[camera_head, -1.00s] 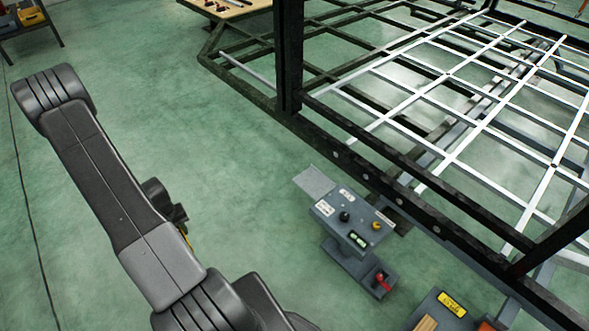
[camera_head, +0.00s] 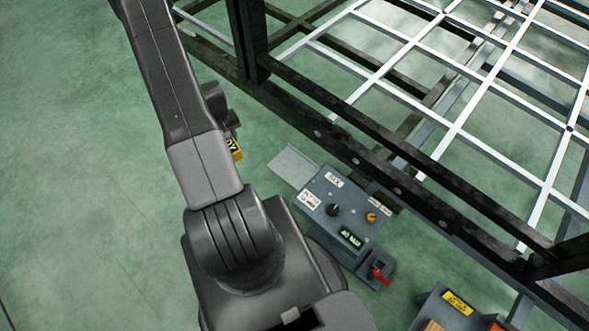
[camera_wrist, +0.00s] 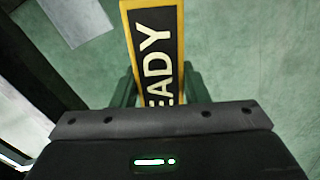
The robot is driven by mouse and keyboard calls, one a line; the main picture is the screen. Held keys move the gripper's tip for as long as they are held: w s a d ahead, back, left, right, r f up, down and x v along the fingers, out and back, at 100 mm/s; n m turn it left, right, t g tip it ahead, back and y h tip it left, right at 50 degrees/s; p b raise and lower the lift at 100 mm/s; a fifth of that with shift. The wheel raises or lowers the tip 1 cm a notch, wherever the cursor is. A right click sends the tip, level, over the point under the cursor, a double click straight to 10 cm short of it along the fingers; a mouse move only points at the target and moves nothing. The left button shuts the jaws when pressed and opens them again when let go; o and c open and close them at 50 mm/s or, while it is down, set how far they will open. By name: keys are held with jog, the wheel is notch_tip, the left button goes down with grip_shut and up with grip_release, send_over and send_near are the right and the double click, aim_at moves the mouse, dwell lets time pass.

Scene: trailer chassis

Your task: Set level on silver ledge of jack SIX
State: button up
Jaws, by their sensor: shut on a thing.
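The level (camera_head: 234,148) is a yellow bar with a black face; part of it shows beside my arm in the head view. In the wrist view the level (camera_wrist: 154,45) stands upright in the picture, with the letters "EADY" readable. My gripper (camera_wrist: 157,88) is shut on it, the fingers on either side. Jack SIX (camera_head: 345,215) is a grey box labelled "SIX", with a black knob, a yellow knob and a lit green display. Its silver ledge (camera_head: 293,167) is a bare flat plate on the far left side. The ledge (camera_wrist: 78,18) also shows at the wrist view's upper left, apart from the level.
The dark trailer frame rail (camera_head: 400,185) runs diagonally just behind the jack, with white crossbars beyond. A red handle (camera_head: 379,276) sticks out at the jack's lower front. Another grey unit with a yellow label (camera_head: 458,303) stands at the lower right. The green floor at left is clear.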

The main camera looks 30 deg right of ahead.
jog(key=d+f+n+b, duration=0.1)
jog(key=d+f+b, duration=0.7)
jog(key=d, duration=0.3)
jog(key=n+b, duration=0.2)
jog(key=b, duration=0.7)
send_over(293, 168)
notch_tip(293, 168, down, 8)
jog(key=r, duration=0.1)
notch_tip(293, 168, down, 10)
jog(key=shift+w+f+b, duration=0.1)
jog(key=shift+f+b, duration=0.05)
jog(key=shift+b, duration=1.05)
jog(key=shift+f, duration=0.15)
jog(key=o, duration=1.2)
notch_tip(293, 168, up, 12)
jog(key=p, duration=0.3)
jog(key=shift+r, duration=0.2)
